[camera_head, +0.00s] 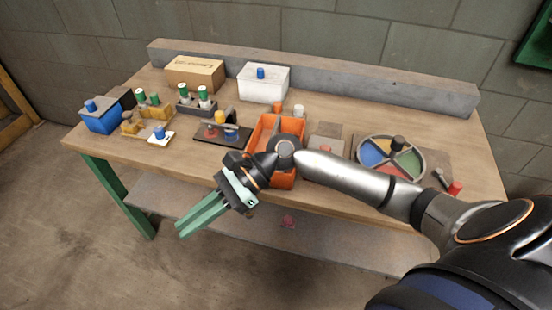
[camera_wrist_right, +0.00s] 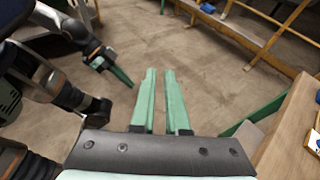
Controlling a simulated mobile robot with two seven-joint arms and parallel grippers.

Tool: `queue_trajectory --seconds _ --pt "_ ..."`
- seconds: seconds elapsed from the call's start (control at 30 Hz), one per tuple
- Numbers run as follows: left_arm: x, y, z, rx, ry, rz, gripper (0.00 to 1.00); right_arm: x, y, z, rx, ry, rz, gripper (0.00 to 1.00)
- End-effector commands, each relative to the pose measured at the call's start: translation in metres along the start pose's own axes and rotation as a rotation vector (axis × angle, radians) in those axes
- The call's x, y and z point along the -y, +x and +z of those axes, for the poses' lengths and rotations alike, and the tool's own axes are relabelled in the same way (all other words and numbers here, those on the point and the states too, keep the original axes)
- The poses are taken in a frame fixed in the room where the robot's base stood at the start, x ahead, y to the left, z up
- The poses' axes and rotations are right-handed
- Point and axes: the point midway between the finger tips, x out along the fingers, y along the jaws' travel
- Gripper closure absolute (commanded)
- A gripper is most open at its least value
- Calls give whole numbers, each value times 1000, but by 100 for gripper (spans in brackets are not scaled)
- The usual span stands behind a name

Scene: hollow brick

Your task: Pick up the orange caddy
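The orange caddy (camera_head: 290,125) stands on the workbench near its front edge, at the middle of the head view. It is an open box with a divider, and my right arm hides part of its front. My right gripper (camera_head: 180,230) is in front of the bench, left of the caddy and apart from it, with its green fingers pointing down and left. In the right wrist view the right fingers (camera_wrist_right: 160,72) have a narrow gap with bare floor behind, holding nothing. My left gripper (camera_wrist_right: 122,77) shows small at the upper left there; its finger gap is unclear.
The workbench (camera_head: 345,110) holds a black tray (camera_head: 223,138) left of the caddy and a round coloured sorter (camera_head: 377,145) to the right. A white box (camera_head: 263,85) and a cardboard box (camera_head: 194,73) stand behind. A grey beam (camera_head: 350,82) runs along the back.

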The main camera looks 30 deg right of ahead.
Motion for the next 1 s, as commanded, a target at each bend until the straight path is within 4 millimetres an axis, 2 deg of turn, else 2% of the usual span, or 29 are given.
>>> queue_trajectory --seconds 0.03,0.07,0.1,0.17,0.2,0.3,0.4,0.5,0.63,0.83,1.0 --pt "0 8 5 -5 2 4 100 10 -16 -31 -187 -189 28 88" --pt "-1 11 6 -7 3 7 100 16 -28 -47 -302 -294 52 88" --pt "-3 13 6 -10 4 11 100 26 -50 -67 -455 -417 85 88" --pt "-5 17 8 -11 5 17 100 43 -89 -92 -678 -564 137 88" --pt "-6 20 11 -8 6 21 100 54 -118 -103 -818 -637 170 88" --pt "-8 24 15 -2 7 27 100 76 -188 -117 -1117 -742 250 88" --pt "-9 27 16 -5 9 29 100 86 -242 -116 -1325 -771 311 88" --pt "-9 28 14 -11 11 29 100 88 -274 -113 -1442 -769 350 88" --pt "-9 28 12 -16 12 30 100 91 -288 -121 -1493 -760 370 88" --pt "-10 31 14 -11 15 33 100 99 -284 -157 -1490 -760 371 88" --pt "-10 33 14 -11 16 36 100 105 -282 -176 -1490 -762 367 88"
